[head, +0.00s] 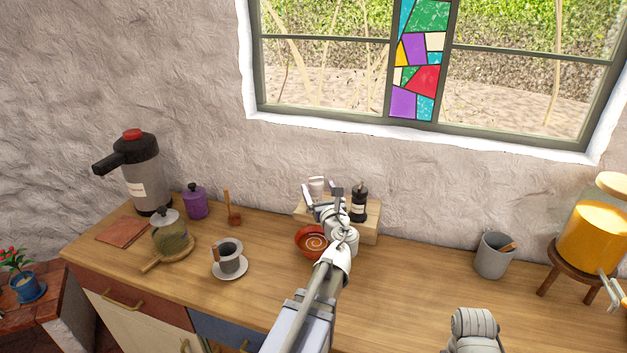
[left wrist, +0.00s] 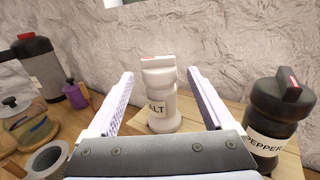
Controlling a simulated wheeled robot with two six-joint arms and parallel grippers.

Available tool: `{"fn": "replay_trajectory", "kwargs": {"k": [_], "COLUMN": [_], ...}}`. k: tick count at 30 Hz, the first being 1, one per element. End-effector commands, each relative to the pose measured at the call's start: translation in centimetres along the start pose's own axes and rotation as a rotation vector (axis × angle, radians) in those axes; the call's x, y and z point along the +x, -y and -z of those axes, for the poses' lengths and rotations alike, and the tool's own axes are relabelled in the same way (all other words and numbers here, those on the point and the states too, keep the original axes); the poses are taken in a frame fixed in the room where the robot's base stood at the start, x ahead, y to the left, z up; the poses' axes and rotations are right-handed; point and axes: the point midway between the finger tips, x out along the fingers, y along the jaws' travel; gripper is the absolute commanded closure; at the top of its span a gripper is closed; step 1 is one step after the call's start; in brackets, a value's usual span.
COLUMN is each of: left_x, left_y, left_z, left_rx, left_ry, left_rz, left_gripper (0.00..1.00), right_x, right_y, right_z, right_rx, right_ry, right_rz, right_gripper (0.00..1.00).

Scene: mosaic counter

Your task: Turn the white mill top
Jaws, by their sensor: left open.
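The white salt mill (left wrist: 161,100) stands upright on a small wooden stand in the left wrist view, its label partly reading "ALT". Its white top (left wrist: 158,63) has a bar-shaped knob with a red mark. In the head view the white mill (head: 317,184) shows only in part behind my left gripper. My left gripper (head: 322,193) is open, with one finger on each side of the mill in the left wrist view. Gaps show between both fingers and the mill.
A black pepper mill (head: 359,203) stands close to the right on the wooden stand (head: 370,232). A red-brown bowl (head: 309,240) is in front. A cup on a saucer (head: 229,262) and a purple jar (head: 195,202) are further left. A grey pot (head: 493,256) stands right.

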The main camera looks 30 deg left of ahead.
Motion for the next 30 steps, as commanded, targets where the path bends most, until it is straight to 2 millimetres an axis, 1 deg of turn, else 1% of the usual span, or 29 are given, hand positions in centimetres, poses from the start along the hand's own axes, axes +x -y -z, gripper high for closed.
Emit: {"fn": "replay_trajectory", "kwargs": {"k": [1, 9, 12, 15, 21, 22, 23, 30], "left_x": [0.8, 5.0, 6.1, 6.6, 6.5, 6.5, 6.5, 6.5], "left_y": [0.1, 0.0, 0.1, 0.0, -0.1, -0.1, -0.1, -0.1], "left_z": [0.0, 0.0, 0.0, 0.0, 0.0, 0.0, 0.0, 0.0], "left_rx": [-0.001, -0.002, -0.002, -0.003, -0.003, -0.003, -0.003, -0.003], "left_ry": [0.0, -0.001, -0.001, -0.001, -0.001, -0.001, -0.001, -0.001], "left_rz": [-0.002, -0.004, -0.002, -0.002, -0.002, -0.001, -0.001, -0.001], "left_gripper": [0.14, 0.14, 0.14, 0.14, 0.14, 0.15, 0.19, 0.45], "right_x": [0.0, 0.0, 0.0, 0.0, 0.0, 0.0, 0.0, 0.0], "right_y": [0.0, 0.0, 0.0, 0.0, 0.0, 0.0, 0.0, 0.0], "right_z": [0.0, 0.0, 0.0, 0.0, 0.0, 0.0, 0.0, 0.0], "right_rx": [0.0, 0.0, 0.0, 0.0, 0.0, 0.0, 0.0, 0.0], "right_ry": [0.0, 0.0, 0.0, 0.0, 0.0, 0.0, 0.0, 0.0], "right_rz": [0.0, 0.0, 0.0, 0.0, 0.0, 0.0, 0.0, 0.0], "right_gripper": [0.5, 0.5, 0.5, 0.5, 0.5, 0.5, 0.5, 0.5]}}
